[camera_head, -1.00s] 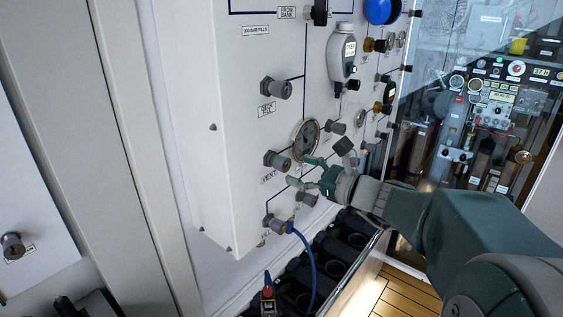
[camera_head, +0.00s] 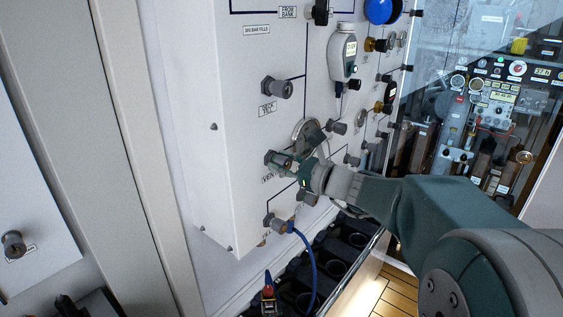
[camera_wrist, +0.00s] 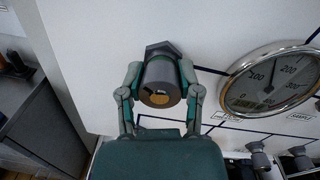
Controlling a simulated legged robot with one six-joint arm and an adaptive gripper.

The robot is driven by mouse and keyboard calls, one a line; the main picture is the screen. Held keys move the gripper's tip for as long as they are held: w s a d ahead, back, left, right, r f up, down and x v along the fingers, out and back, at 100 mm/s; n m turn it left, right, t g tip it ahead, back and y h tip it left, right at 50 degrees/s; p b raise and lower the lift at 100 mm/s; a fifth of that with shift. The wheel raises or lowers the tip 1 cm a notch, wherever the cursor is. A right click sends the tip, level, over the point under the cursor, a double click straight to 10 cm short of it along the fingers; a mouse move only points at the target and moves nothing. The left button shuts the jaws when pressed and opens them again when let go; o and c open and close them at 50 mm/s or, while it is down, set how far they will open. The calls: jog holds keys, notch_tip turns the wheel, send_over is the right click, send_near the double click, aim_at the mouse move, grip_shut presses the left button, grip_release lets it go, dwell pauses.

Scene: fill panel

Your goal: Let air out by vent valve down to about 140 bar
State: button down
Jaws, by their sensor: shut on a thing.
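The vent valve knob (camera_wrist: 160,82) is a dark grey cylinder with a brass-coloured end, set on the white panel (camera_wrist: 100,25). In the wrist view my gripper (camera_wrist: 160,92) has a finger on each side of it and is shut on it. In the head view my gripper (camera_head: 290,166) is at the same knob (camera_head: 273,158), beside the VENT label (camera_head: 267,180), and partly covers it. The round pressure gauge (camera_wrist: 268,82) is right of the knob, its dial marked 100, 200 and 300. In the head view my gripper partly hides this gauge (camera_head: 304,130).
Another grey knob (camera_head: 277,88) is above on the panel. A blue hose (camera_head: 308,260) hangs from a lower fitting (camera_head: 272,222). A digital display unit (camera_head: 342,52) is at the upper middle. Black holders (camera_head: 335,250) line the floor below the panel.

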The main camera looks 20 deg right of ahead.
jog(key=shift+n, duration=0.9)
jog(key=shift+c, duration=1.4)
grip_release()
jog(key=shift+s, duration=0.1)
jog(key=v, duration=1.1)
jog(key=shift+s+d, duration=0.3)
